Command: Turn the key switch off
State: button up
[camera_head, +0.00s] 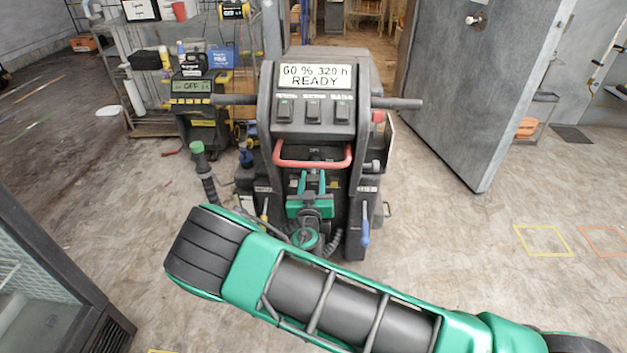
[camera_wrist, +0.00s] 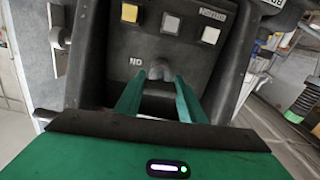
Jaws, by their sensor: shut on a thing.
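The dark machine (camera_head: 315,118) stands upright with a lit display reading "60 % 320 h READY". In the wrist view its key switch (camera_wrist: 159,71) is a small grey knob on the dark panel (camera_wrist: 165,48), with the letters "ND" to its left. My gripper (camera_head: 312,176) reaches in below the red handle, its green fingers pointing at the panel. In the wrist view my gripper (camera_wrist: 158,82) has its fingertips on both sides of the key switch, shut on it. The key's exact angle is hard to make out. In the head view the key is hidden.
The red handle (camera_head: 312,162) spans just above my gripper. Rocker switches (camera_head: 313,111) sit under the display. A grey door (camera_head: 478,90) stands open at right. The right floor is clear.

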jog(key=n, duration=0.8)
jog(key=shift+a+n, duration=0.1)
jog(key=shift+n, duration=0.3)
jog(key=n, duration=0.4)
jog(key=shift+s+a+n, duration=0.1)
jog(key=shift+n, duration=2)
jog(key=shift+f, duration=0.1)
jog(key=o, duration=1)
jog(key=shift+o, duration=0.2)
jog(key=s, duration=1)
jog(key=shift+s, duration=0.3)
